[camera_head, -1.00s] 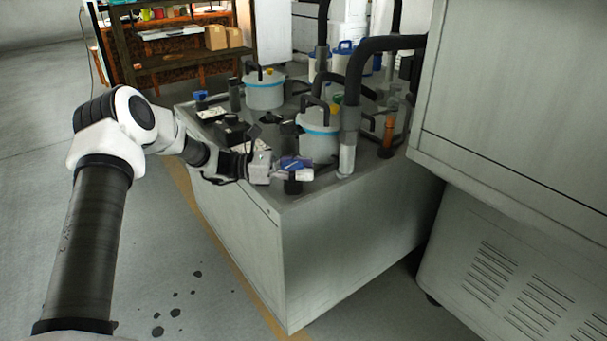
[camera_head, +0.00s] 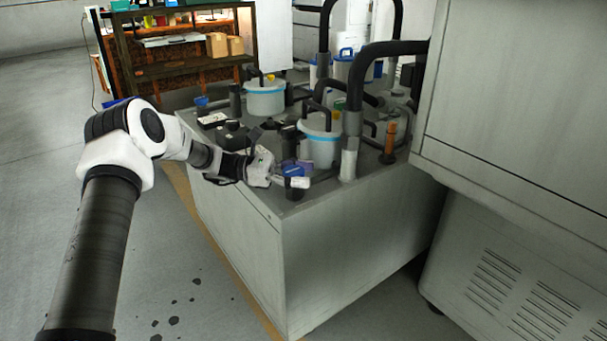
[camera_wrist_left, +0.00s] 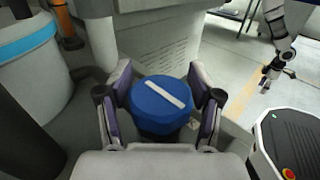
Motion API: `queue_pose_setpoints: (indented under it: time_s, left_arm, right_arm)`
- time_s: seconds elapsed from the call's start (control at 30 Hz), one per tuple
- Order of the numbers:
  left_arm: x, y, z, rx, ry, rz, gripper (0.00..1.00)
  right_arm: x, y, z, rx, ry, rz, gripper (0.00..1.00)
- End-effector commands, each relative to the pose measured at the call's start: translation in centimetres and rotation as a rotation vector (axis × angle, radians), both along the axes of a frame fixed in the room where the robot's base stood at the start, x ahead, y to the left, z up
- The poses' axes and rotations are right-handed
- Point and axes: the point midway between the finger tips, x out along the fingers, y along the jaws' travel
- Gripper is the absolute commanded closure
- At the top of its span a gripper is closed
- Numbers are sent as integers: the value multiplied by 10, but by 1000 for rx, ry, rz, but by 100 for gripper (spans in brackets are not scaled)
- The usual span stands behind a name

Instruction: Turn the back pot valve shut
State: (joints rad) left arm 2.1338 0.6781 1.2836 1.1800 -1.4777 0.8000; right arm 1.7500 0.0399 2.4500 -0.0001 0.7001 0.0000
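A blue round valve knob with a white bar on top (camera_wrist_left: 162,101) sits between the fingers of my left gripper (camera_wrist_left: 163,98) in the left wrist view. In the head view this knob (camera_head: 292,170) is on a dark stem at the bench's near corner, beside the front pot (camera_head: 321,150). The white bar lies slantwise. Another blue-topped valve (camera_head: 201,101) stands at the bench's far left, near the back pot (camera_head: 265,97). My right gripper (camera_wrist_left: 271,75) hangs far off in the left wrist view, too small to read.
Black hoses (camera_head: 355,75) arch over the bench (camera_head: 340,225). A pale pipe end (camera_head: 348,163) and an orange cylinder (camera_head: 390,138) stand right of the front pot. A large grey cabinet (camera_head: 520,110) overhangs on the right.

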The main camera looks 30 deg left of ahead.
Motion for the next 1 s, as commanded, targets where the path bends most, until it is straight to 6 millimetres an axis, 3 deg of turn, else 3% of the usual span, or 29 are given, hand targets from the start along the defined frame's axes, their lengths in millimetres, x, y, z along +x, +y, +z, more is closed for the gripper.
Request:
queue_pose_setpoints:
  time_s: [0.27,0.7,1.0]
  left_arm:
    - [-4,9,0,0,-1,1,36]
    - [-41,102,-1,1,-1,3,36]
    - [-46,113,-1,0,0,1,36]
  right_arm:
    - [0,0,0,0,0,0,30]
    - [0,0,0,0,0,0,30]
    - [0,0,0,0,0,0,30]
